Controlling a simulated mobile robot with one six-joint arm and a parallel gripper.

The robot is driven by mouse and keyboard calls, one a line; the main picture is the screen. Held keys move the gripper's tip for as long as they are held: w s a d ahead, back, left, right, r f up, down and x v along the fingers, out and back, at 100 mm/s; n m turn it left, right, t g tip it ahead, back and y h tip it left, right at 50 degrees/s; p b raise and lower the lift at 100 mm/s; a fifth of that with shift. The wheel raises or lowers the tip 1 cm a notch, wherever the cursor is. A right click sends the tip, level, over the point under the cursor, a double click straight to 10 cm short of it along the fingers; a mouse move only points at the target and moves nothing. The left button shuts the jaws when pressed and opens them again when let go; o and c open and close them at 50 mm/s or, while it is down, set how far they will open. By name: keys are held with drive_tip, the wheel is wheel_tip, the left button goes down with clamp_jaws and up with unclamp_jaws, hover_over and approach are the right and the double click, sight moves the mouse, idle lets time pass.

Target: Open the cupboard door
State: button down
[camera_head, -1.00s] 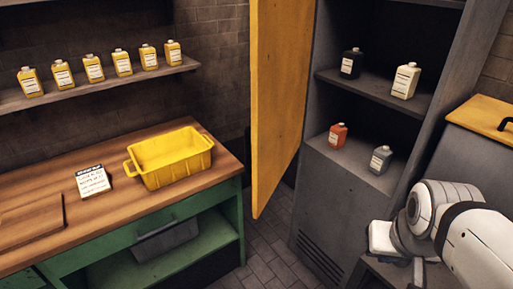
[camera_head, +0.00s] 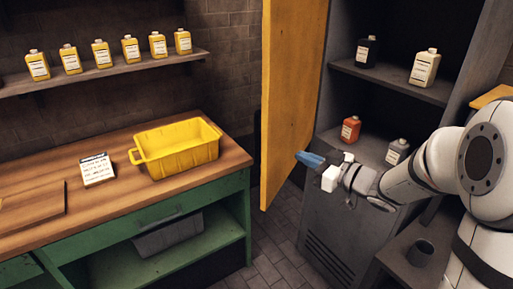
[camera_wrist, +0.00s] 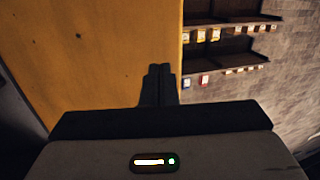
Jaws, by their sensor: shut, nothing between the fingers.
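The yellow cupboard door (camera_head: 290,90) stands swung open at the left of the grey cupboard (camera_head: 340,225). Its broad yellow face also fills the upper left of the wrist view (camera_wrist: 110,50). My gripper (camera_head: 302,157) is shut and empty, with its blue-tipped fingers pointing left toward the door, in front of the cupboard's lower part. In the wrist view its fingers (camera_wrist: 159,70) lie together in front of the door's edge. I cannot tell whether they touch the door. The cupboard's shelves show a black bottle (camera_head: 367,51), a cream bottle (camera_head: 425,67), a red bottle (camera_head: 351,129) and a grey bottle (camera_head: 397,151).
A wooden-topped green bench (camera_head: 110,205) stands at the left with a yellow crate (camera_head: 178,150) and a note card (camera_head: 97,170). Several yellow bottles stand on the wall shelf (camera_head: 120,68) above. Tiled floor (camera_head: 270,245) is free between bench and cupboard.

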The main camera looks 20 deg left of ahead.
drive_tip(key=w+a+n+g+y+p, duration=0.1)
drive_tip(key=w+a+p, duration=0.2)
drive_tip(key=a, duration=1.1)
drive_tip(key=shift+a+f+g, duration=0.25)
drive_tip(key=shift+f+g, duration=0.1)
drive_tip(key=shift+g, duration=0.05)
drive_tip(key=shift+w, duration=0.15)
